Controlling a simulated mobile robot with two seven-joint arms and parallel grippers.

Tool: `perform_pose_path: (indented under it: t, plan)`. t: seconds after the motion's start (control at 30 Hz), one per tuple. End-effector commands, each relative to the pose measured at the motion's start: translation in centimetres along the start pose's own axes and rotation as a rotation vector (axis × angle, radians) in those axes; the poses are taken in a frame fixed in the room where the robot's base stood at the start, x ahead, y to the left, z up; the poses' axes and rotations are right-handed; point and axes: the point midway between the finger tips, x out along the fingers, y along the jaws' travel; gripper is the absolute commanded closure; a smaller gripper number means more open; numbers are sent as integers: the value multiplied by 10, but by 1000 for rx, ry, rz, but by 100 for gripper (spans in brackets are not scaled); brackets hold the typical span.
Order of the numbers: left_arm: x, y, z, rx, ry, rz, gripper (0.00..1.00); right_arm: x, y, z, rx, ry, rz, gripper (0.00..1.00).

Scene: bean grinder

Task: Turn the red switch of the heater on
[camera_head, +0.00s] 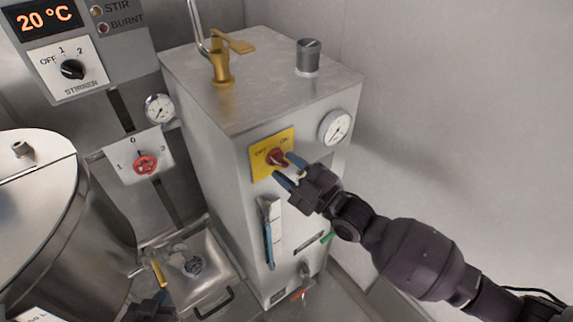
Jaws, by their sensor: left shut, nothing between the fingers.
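The heater (215,125) is a tall steel box in the middle of the head view. Its red switch (276,156) sits on a yellow plate (258,172) marked OFF at left and ON at right. Which mark the switch points to I cannot tell. My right gripper (290,172) reaches in from the right, its two blue fingertips apart, close in front of the switch. Whether they touch it I cannot tell. My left gripper (150,304) is shut and empty at the bottom edge, partly cut off.
A white gauge (335,128) is right of the switch. A brass tap (222,65) and a grey knob (308,56) stand on top of the heater.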

Motion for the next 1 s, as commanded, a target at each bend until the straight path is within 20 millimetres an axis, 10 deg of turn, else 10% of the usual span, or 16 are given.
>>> perform_pose_path:
  t: [0.37, 0.63, 1.0]
  plan:
    - [1, 0, -2, 1, 4, 1, 100, 6, 0, 0, 1, 0, 0, 61]
    - [2, 0, -2, 1, 3, 1, 100, 6, 0, 0, 0, 0, 0, 99]
    - [1, 0, -1, 1, 2, 0, 100, 6, -1, 0, 35, 0, 15, 100]
